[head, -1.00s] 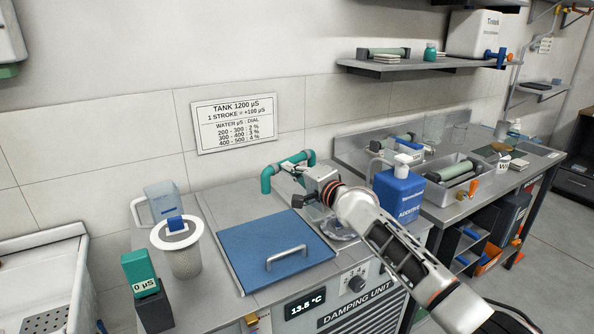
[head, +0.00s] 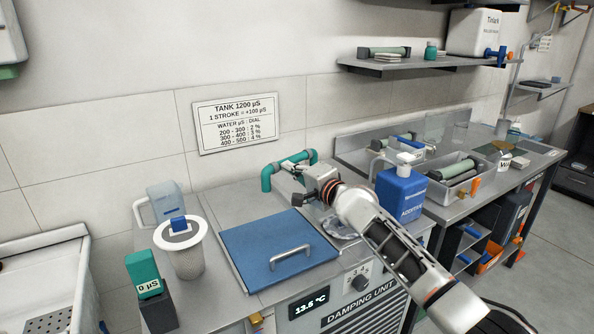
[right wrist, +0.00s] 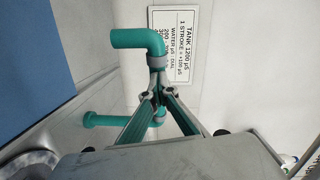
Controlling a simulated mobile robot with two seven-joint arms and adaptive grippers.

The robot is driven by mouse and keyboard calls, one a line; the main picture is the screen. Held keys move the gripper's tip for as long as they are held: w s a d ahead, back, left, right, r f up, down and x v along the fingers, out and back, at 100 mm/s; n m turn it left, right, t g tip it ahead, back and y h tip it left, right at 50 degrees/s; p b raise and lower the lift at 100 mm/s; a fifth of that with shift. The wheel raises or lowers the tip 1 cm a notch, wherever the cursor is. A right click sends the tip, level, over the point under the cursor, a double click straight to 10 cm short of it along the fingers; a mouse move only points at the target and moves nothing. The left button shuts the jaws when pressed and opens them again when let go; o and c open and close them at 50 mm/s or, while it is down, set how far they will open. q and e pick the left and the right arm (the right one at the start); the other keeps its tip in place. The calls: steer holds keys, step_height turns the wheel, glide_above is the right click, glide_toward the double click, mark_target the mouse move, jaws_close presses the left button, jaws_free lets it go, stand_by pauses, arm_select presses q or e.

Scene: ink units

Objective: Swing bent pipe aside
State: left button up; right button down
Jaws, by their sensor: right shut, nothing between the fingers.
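The green bent pipe (head: 266,178) stands at the back of the damping unit, behind the blue lid, with its downturned end at the left. It also shows in the right wrist view (right wrist: 137,38), with grey collars on it. My right gripper (head: 300,178) is at the pipe's near side, right of the bend. In the right wrist view its fingertips (right wrist: 159,95) meet in front of the pipe's middle, shut with nothing between them. Whether they touch the pipe I cannot tell. My left gripper is out of view.
The blue lid (head: 262,245) with its metal handle lies left of my right arm. A blue additive bottle (head: 401,192) stands close to the arm's right. A clear jug (head: 163,203), a white-rimmed strainer cup (head: 188,255) and a green meter (head: 143,268) stand at the left.

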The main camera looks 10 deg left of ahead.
steer(key=shift+s+a+r, duration=0.15)
steer(key=shift+a+r, duration=0.05)
steer(key=shift+r, duration=0.25)
steer(key=shift+s+a+r, duration=0.1)
steer(key=shift+a+r, duration=0.1)
steer(key=shift+r, duration=0.2)
steer(key=f+v, duration=0.1)
steer(key=v, duration=1.1)
steer(key=shift+d+f, duration=0.35)
steer(key=shift+w, duration=0.2)
